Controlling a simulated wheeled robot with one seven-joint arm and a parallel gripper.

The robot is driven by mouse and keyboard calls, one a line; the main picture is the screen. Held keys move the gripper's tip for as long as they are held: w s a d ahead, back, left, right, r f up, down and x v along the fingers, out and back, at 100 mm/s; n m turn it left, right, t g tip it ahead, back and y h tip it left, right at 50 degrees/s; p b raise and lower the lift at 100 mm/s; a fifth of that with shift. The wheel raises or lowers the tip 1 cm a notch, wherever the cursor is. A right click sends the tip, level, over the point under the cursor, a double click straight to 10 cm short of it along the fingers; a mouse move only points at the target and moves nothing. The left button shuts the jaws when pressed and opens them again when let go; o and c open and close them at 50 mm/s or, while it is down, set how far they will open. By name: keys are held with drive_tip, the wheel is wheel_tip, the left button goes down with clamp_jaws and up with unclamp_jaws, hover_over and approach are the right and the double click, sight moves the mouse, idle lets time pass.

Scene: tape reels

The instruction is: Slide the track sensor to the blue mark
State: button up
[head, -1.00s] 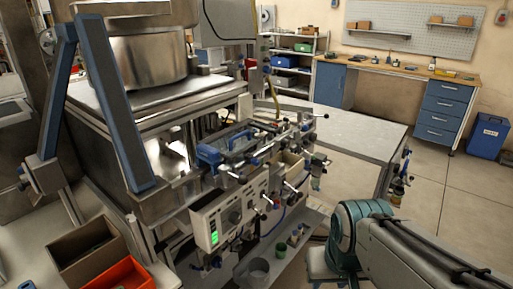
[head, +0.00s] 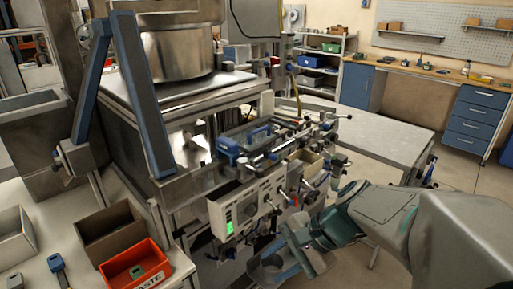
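My gripper (head: 300,250) is at the lower middle, in front of and below the machine's front panel. Its fingertips are too small and too much in line with the machine to tell whether they are open or shut. I cannot pick out the track sensor with certainty among the small fittings along the machine's front rail (head: 285,145). Blue parts (head: 228,148) show at the left of that rail, but I cannot tell a blue mark from them. My gripper is apart from the rail.
A control box (head: 232,208) with a green display hangs on the machine's front. Black-knobbed levers stick out around it. An orange bin (head: 158,252) and a brown bin (head: 100,215) stand at lower left. A grey table (head: 385,122) lies behind, with open floor to the right.

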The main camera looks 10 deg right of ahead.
drive_tip(key=w+d+r+m+t+y, duration=0.3)
drive_tip(key=w+r+m+t+y, duration=0.15)
drive_tip(key=w+m, duration=0.35)
drive_tip(key=m+t+h, duration=0.2)
drive_tip(key=m+t, duration=0.6)
drive_tip(key=m, duration=0.1)
approach(277, 156)
drive_tip(key=shift+y, duration=0.25)
drive_tip(key=p+x, duration=0.2)
drive_tip(key=x, duration=0.7)
drive_tip(key=shift+w+a+f, duration=0.1)
drive_tip(key=shift+w+a, duration=0.05)
drive_tip(key=shift+w, duration=0.05)
